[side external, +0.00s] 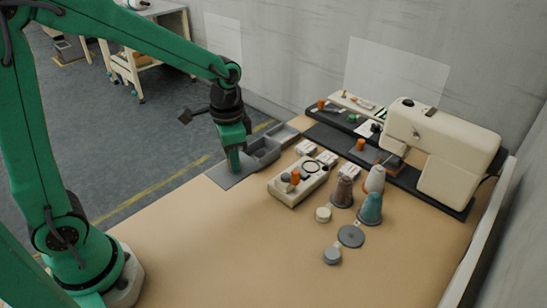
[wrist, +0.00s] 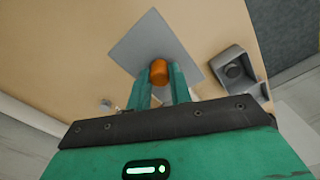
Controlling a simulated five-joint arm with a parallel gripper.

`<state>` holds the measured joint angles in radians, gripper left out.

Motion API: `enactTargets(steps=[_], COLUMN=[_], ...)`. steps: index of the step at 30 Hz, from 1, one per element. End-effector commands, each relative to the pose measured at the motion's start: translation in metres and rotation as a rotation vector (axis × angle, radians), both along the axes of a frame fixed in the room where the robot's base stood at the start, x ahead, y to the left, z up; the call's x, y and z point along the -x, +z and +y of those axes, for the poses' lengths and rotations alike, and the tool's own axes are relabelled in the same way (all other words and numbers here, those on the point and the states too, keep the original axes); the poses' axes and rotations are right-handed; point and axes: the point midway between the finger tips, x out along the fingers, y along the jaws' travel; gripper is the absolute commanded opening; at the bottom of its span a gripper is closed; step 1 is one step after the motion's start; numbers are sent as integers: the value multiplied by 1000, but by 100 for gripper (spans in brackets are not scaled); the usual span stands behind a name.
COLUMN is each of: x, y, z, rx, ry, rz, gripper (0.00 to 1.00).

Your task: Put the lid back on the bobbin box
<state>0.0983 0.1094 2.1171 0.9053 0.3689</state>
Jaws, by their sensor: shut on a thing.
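The lid is a flat grey square plate (wrist: 150,35) with an orange knob (wrist: 159,72) at its middle. My gripper (wrist: 160,88) is shut on this knob, one finger on each side, in the wrist view. In the side view my gripper (side external: 234,166) points down over the lid (side external: 224,180), near the table's left edge; I cannot tell whether the lid touches the table. A small open grey box (side external: 263,150), which looks like the bobbin box, stands right behind the lid. In the wrist view the box (wrist: 236,70) is to the right, with a dark round shape inside.
A shallow grey tray (side external: 284,133) lies behind the box. A cream block (side external: 297,185) with small spools, thread cones (side external: 370,208) and a sewing machine (side external: 440,150) stand to the right. The front left of the table (side external: 190,240) is clear.

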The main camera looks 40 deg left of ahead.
Motion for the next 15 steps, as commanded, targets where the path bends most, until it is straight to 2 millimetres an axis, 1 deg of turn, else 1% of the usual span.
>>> enactTargets(steps=[1,3,8,15], x=[-13,-29,-63,-111], y=[0,1,1,-3], z=[4,9,23,49], rx=[0,0,-1,-1], ry=[3,3,3,3], rz=[1,1,2,2], gripper=[0,0,0,0])
